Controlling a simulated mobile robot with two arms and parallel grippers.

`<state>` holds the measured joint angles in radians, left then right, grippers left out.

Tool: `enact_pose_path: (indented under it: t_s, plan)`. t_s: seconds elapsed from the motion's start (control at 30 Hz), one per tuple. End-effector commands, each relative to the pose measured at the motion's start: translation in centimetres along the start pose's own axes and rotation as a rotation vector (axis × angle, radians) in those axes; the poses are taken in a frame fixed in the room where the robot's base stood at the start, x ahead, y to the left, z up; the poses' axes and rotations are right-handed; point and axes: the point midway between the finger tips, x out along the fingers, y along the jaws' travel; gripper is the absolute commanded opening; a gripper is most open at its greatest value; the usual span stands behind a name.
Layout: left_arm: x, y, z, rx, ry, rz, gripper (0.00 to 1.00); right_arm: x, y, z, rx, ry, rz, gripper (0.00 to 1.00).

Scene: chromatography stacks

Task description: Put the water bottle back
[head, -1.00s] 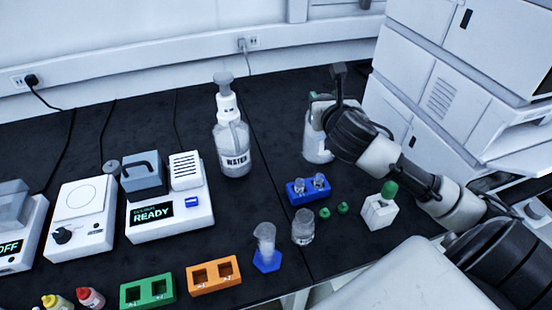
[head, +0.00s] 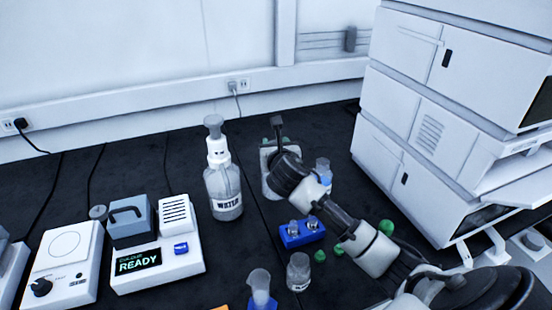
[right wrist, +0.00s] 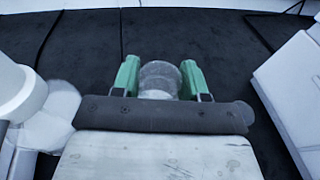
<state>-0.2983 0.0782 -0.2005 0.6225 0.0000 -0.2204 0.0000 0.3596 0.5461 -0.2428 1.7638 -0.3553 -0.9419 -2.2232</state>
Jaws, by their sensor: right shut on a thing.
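A clear bottle with a white pump top and a WATER label, the water bottle (head: 225,192), stands upright on the dark bench in the head view. My right gripper (head: 275,145) is just right of it, apart from it, fingers pointing away from me. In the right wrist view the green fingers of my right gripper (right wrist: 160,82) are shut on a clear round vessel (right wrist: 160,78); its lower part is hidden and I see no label. The pump bottle's white part (right wrist: 22,95) shows at the left edge there. My left gripper is not in view.
A white instrument (head: 155,265) reading READY is left. The tall white stack (head: 430,130) is right. Bare bench lies behind the gripper.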

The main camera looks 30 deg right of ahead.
Motion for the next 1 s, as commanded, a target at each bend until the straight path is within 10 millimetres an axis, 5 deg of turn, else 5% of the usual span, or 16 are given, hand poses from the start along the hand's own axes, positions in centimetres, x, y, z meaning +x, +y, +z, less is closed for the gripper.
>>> enact_pose_path:
  t_s: [0.3, 0.67, 0.7, 0.83, 1.0]
  plan:
    - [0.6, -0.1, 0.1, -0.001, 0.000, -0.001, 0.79, 0.6, 0.0, -3.5, 0.002, -0.002, 0.000, 0.00]
    - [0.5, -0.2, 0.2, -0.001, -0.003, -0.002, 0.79, 0.7, -0.1, -3.8, -0.001, -0.004, 0.000, 0.00]
    - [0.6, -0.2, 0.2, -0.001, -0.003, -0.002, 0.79, 0.7, -0.1, -4.1, -0.001, 0.001, -0.001, 0.48]
    - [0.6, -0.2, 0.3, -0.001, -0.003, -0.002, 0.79, 0.7, -0.1, -4.0, -0.001, 0.001, -0.001, 0.68]
    - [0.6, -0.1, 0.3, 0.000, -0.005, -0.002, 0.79, 0.7, -0.1, -4.0, -0.001, 0.001, -0.001, 0.69]
